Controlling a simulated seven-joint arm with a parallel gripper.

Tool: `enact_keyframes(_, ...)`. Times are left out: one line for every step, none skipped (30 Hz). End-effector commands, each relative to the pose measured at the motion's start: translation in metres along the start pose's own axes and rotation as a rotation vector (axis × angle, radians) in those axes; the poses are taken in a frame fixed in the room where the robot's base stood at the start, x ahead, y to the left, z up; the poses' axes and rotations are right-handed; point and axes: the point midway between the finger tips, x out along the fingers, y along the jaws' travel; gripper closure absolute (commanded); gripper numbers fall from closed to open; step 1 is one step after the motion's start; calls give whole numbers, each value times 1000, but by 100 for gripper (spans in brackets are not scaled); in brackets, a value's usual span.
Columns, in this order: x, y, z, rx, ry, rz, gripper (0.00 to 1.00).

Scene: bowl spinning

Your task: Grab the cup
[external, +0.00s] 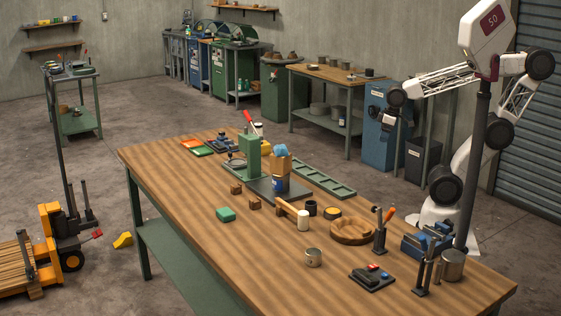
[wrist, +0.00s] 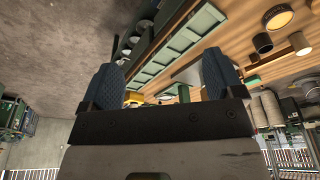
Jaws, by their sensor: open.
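Several cup-like things stand on the wooden workbench (external: 190,180), and I cannot tell which is the cup. In the external view these are a white cylinder (external: 303,220), a small black cup (external: 311,207), a metal can (external: 313,258) and a larger metal can (external: 453,264). The wrist view shows a dark round cup (wrist: 263,43) and a pale cylinder (wrist: 299,43) at upper right. My gripper (wrist: 160,72) is open, its blue-padded fingers wide apart with nothing held. In the external view my gripper (external: 388,118) is small, raised beyond the bench's far side, apart from everything on it.
Upright tools (external: 380,230) stand at right.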

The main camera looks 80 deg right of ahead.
Motion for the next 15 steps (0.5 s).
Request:
enact_keyframes(0,0,0,0,0,-1,13)
enact_keyframes(0,0,0,1,-1,-2,13)
enact_keyframes(0,-1,-1,2,-2,-4,13)
enact_keyframes(1,-2,-2,4,-4,-7,13)
enact_keyframes(1,-4,-3,7,-6,-12,13)
enact_keyframes(2,-6,-5,12,-9,-20,13)
enact_keyframes(2,-8,-7,17,-12,-28,13)
enact_keyframes(3,-11,-9,23,-17,-37,13)
enact_keyframes(5,-16,-12,33,-24,-51,13)
enact_keyframes(6,-20,-15,41,-31,-64,13)
enact_keyframes(8,-24,-18,51,-39,-78,13)
enact_keyframes(9,-31,-23,65,-49,-98,13)
enact_keyframes(10,-37,-27,78,-58,-116,13)
enact_keyframes(12,-43,-32,91,-69,-134,13)
enact_keyframes(15,-52,-37,110,-84,-159,13)
